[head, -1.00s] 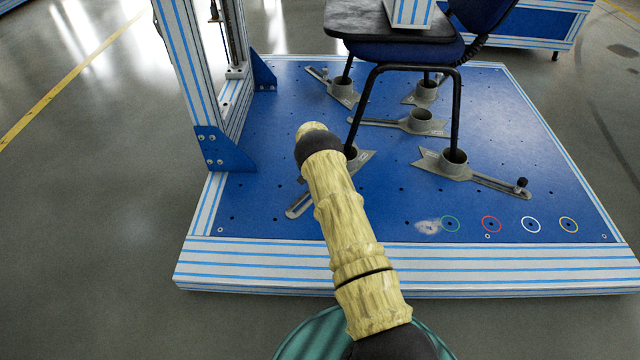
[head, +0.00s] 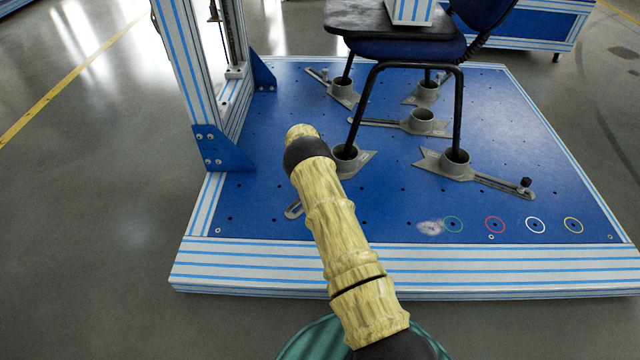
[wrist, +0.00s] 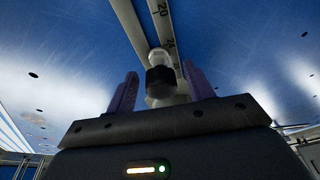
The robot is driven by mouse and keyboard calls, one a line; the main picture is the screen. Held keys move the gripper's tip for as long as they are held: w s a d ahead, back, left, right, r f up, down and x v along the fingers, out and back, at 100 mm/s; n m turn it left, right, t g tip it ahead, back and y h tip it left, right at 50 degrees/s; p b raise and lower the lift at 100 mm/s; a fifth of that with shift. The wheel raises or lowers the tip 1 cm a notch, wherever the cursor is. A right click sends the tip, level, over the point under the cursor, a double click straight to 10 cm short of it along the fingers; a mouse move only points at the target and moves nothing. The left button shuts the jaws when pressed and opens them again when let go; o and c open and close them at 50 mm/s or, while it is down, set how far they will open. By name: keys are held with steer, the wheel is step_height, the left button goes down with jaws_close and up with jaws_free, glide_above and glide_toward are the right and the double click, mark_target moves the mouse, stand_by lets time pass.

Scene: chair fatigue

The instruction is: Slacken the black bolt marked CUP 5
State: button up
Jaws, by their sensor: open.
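A black bolt (wrist: 160,79) with a pale collar shows in the wrist view, between and beyond my fingers. It stands at a slotted pale bar with ruler numbers. No CUP 5 mark is readable. My gripper (wrist: 160,68) is open, with one purple finger on each side of the bolt; contact cannot be told. In the head view my arm hides the gripper and part of the front left cup bracket (head: 345,160). Another black bolt (head: 526,183) stands on the slotted arm of the right cup bracket (head: 456,166).
A blue platform (head: 385,207) with holes carries several grey cup brackets. A chair (head: 405,48) stands with its legs in cups. A striped upright (head: 185,70) with a blue corner plate stands at left. Coloured rings (head: 495,225) mark the front right. Floor at left is clear.

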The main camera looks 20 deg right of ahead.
steer(key=c, duration=0.6)
steer(key=shift+r, duration=0.1)
steer(key=shift+n+p, duration=0.6)
steer(key=shift+n, duration=0.1)
steer(key=shift+n+p, duration=0.3)
steer(key=shift+p, duration=0.05)
steer(key=shift+n+t, duration=0.3)
steer(key=shift+n, duration=0.1)
steer(key=shift+p, duration=0.35)
